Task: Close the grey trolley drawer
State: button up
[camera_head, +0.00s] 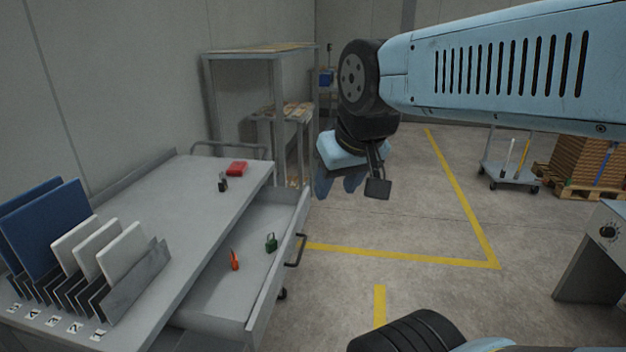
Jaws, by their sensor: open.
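The grey trolley (150,205) stands at the left. Its drawer (222,278) is pulled out to the right, with an orange item (234,260) and a green item (271,243) lying inside. A dark handle (296,250) is on the drawer's outer front. My gripper (362,188) hangs from my light blue arm, above the floor, beyond and to the right of the drawer. It is apart from the drawer and handle, open, and nothing shows between its fingers. The arm's wrist partly hides the fingers.
A metal shelf (262,95) stands behind. Floor right of the drawer is clear. A cart (508,175) and pallet stack (585,165) stand far right.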

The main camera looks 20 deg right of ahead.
aim_at(223, 303)
jog(key=z, duration=0.55)
jog(key=k, duration=0.9)
jog(key=u, duration=0.65)
jog(key=i, duration=1)
jog(key=z, duration=0.1)
